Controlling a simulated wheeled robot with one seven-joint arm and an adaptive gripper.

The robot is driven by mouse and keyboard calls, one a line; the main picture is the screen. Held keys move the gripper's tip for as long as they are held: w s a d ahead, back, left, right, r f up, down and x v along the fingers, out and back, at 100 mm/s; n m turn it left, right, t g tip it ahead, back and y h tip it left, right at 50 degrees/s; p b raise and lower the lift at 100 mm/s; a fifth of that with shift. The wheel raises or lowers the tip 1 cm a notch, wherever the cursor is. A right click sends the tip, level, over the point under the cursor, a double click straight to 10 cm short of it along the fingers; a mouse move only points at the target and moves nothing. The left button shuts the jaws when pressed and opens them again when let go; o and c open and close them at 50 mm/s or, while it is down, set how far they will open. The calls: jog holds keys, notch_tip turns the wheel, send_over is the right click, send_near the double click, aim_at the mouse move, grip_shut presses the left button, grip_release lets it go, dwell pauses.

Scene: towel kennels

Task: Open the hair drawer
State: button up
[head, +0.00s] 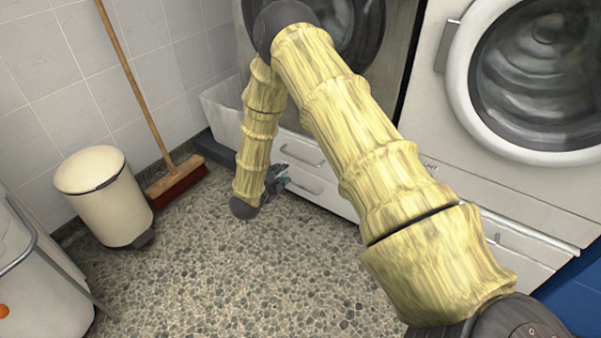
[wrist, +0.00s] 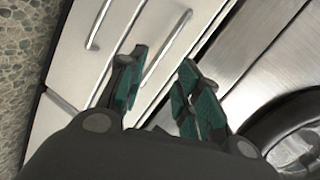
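Two white drawer fronts, one above the other, sit under the left machine. The upper drawer (head: 285,148) and the lower drawer (head: 325,196) each have a bar handle, and both look shut. I see no readable label telling which is the hair drawer. My gripper (head: 280,180) is down by the left end of the lower handle (head: 308,188). In the wrist view, my gripper (wrist: 162,90) is open, its teal-padded fingers apart. One bar handle (wrist: 172,43) runs through the view between the fingertips; I cannot tell whether they touch it. Another handle (wrist: 98,25) lies to the left.
A cream bin (head: 105,200) and a broom (head: 175,182) stand at the left wall. A white container (head: 222,115) is beside the left machine. A second machine (head: 530,80) stands right, with a drawer (head: 525,240) below. The pebbled floor (head: 250,270) in front is clear.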

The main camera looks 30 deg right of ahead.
aim_at(300, 159)
jog(key=shift+w+d+f+m+g+h+b, duration=0.35)
jog(key=shift+w+d+f+m+b, duration=0.45)
jog(key=shift+d+b, duration=1.1)
jog(key=shift+w+d+f+m+g+h+b, duration=0.35)
jog(key=shift+w+d+m+b, duration=0.5)
jog(key=shift+w+d+b, duration=1)
jog(key=shift+w+d+f+m+g+h+b, duration=0.2)
jog(key=shift+w+d+f+m+h+b, duration=0.65)
jog(key=shift+d, duration=1.7)
jog(key=shift+s+r+y+b, duration=0.25)
jog(key=shift+s+y+b, duration=0.1)
jog(key=shift+b, duration=0.1)
grip_shut()
